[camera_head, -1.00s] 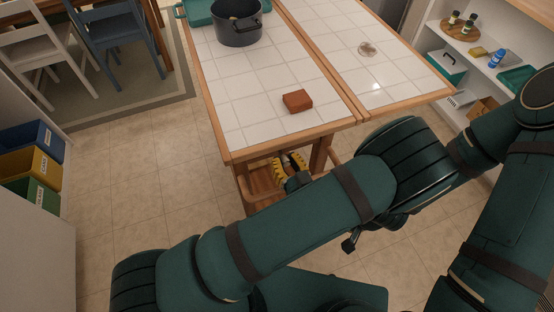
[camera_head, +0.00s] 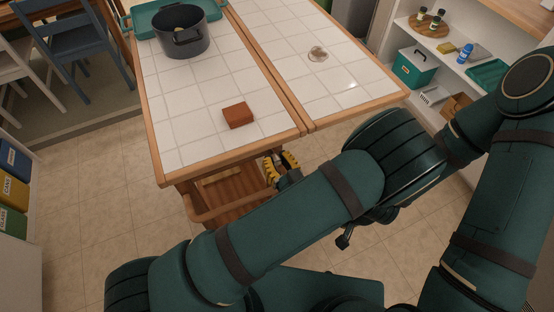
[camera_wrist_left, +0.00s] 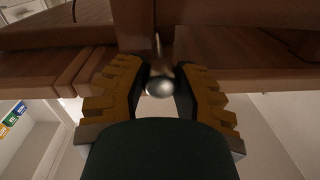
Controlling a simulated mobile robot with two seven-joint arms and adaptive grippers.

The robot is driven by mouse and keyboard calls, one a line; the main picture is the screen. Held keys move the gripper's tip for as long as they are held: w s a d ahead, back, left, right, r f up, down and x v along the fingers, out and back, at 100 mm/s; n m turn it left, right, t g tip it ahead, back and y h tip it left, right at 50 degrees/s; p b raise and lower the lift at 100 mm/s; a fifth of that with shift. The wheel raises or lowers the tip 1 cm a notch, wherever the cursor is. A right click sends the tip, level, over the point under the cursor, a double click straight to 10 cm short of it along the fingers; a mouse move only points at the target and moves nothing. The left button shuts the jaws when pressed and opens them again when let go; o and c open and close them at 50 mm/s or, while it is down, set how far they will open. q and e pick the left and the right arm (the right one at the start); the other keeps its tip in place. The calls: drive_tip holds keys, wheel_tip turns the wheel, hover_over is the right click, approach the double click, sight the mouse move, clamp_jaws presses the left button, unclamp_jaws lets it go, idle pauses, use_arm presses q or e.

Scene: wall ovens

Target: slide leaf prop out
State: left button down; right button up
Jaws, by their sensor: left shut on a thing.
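A tiled table (camera_head: 190,103) with wooden edges stands ahead, split by a long seam into two sections. My left gripper (camera_head: 281,166) is just below its near edge. In the left wrist view, the yellow-padded fingers (camera_wrist_left: 160,92) are shut around a round metal knob (camera_wrist_left: 160,86), with a thin stem behind it leading toward the wooden underframe (camera_wrist_left: 137,25). I take this knob to belong to the leaf prop; the prop's body cannot be made out. My right gripper is not in view.
A slatted wooden shelf (camera_head: 235,190) lies underneath. White shelving (camera_head: 435,75) stands right; tiled floor (camera_head: 95,220) is open left.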

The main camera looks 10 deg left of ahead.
use_arm(q)
drive_tip(key=shift+w+d, duration=0.2)
drive_tip(key=shift+d, duration=0.15)
drive_tip(key=c, duration=0.6)
unclamp_jaws()
drive_tip(key=shift+w, duration=0.15)
wheel_tip(320, 180, up, 10)
idle(0.6)
